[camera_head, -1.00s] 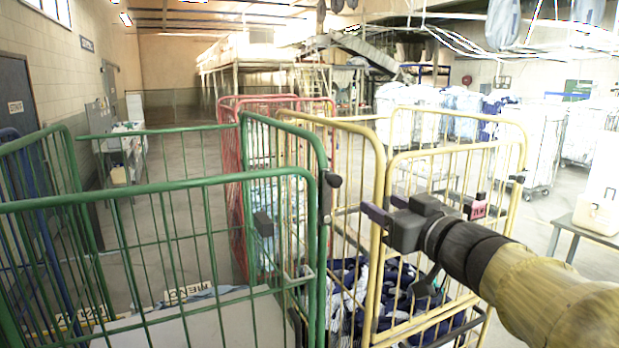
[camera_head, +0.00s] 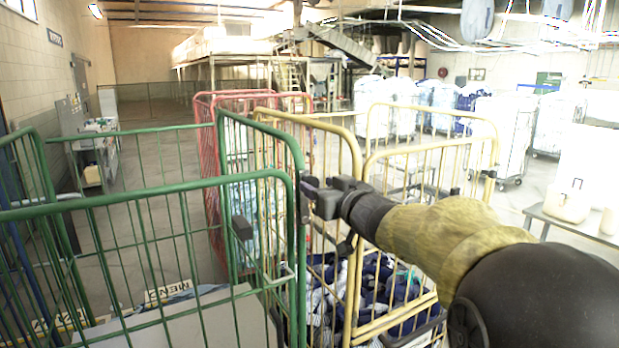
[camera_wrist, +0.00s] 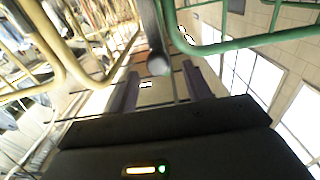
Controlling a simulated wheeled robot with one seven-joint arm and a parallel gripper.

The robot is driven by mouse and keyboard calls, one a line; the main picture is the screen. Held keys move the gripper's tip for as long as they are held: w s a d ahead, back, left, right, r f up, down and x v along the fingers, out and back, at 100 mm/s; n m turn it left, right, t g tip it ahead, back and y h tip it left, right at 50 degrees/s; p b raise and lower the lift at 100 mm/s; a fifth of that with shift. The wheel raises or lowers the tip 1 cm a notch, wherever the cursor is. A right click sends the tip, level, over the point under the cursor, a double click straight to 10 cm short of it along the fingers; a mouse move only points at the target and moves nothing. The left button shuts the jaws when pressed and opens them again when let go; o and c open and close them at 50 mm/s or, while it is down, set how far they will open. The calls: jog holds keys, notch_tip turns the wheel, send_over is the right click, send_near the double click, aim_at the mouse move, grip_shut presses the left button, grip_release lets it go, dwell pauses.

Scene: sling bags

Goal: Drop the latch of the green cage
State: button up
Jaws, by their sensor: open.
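The green cage (camera_head: 150,190) stands at the left in the head view. Its front right corner post is beside my gripper (camera_head: 308,190), which reaches in from the right over the yellow cage. In the wrist view a dark bar with a rounded grey end, which looks like the latch (camera_wrist: 154,50), comes down between the two fingers of my gripper (camera_wrist: 158,88). The fingers are apart, one on each side of it; I cannot tell whether they touch it. The green rail runs just above. In the head view the gripper largely hides the latch.
The yellow cage (camera_head: 362,200), holding dark blue and white cloth (camera_head: 385,280), stands close under my arm. A red cage (camera_head: 208,150) is behind the green one. A grey table (camera_head: 560,222) is at the right.

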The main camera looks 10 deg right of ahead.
aim_at(314, 182)
jog(key=x, duration=0.4)
jog(key=shift+w+p, duration=0.1)
jog(key=shift+p, duration=0.3)
jog(key=shift+d, duration=0.1)
grip_shut()
